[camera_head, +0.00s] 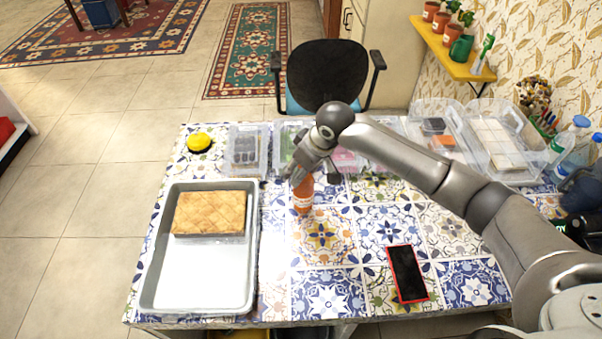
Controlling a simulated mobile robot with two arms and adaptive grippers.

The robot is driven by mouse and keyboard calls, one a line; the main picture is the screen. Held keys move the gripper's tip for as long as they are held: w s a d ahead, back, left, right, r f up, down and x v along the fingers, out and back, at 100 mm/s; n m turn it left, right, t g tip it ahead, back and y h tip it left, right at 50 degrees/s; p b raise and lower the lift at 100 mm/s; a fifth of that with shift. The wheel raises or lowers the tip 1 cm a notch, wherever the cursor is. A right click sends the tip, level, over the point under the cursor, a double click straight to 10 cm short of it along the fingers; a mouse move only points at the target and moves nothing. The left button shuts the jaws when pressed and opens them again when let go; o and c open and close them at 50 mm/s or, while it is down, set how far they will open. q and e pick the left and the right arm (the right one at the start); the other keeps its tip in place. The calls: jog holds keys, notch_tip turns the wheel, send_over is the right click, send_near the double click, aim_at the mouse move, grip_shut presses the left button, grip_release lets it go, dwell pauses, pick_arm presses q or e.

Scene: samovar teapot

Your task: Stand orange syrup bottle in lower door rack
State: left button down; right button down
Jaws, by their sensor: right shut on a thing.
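The orange syrup bottle (302,197) is upright over the tiled table, just right of the metal tray. My right gripper (298,178) reaches in from the right and is shut on the bottle's upper part, which its fingers partly hide. I cannot tell whether the bottle's base touches the table. No door rack shows in this view. My left gripper is not in view.
A metal tray (200,291) with a baked slab (210,213) fills the table's left side. A phone (407,273) lies at the front right. Clear bins (247,148) line the back, with bottles (574,160) at right. A black chair (326,72) stands behind.

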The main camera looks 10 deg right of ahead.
aim_at(303, 196)
jog(key=shift+f, duration=1.05)
jog(key=shift+f, duration=0.1)
jog(key=c, duration=0.7)
grip_release()
jog(key=shift+s, duration=0.1)
jog(key=shift+c, duration=0.2)
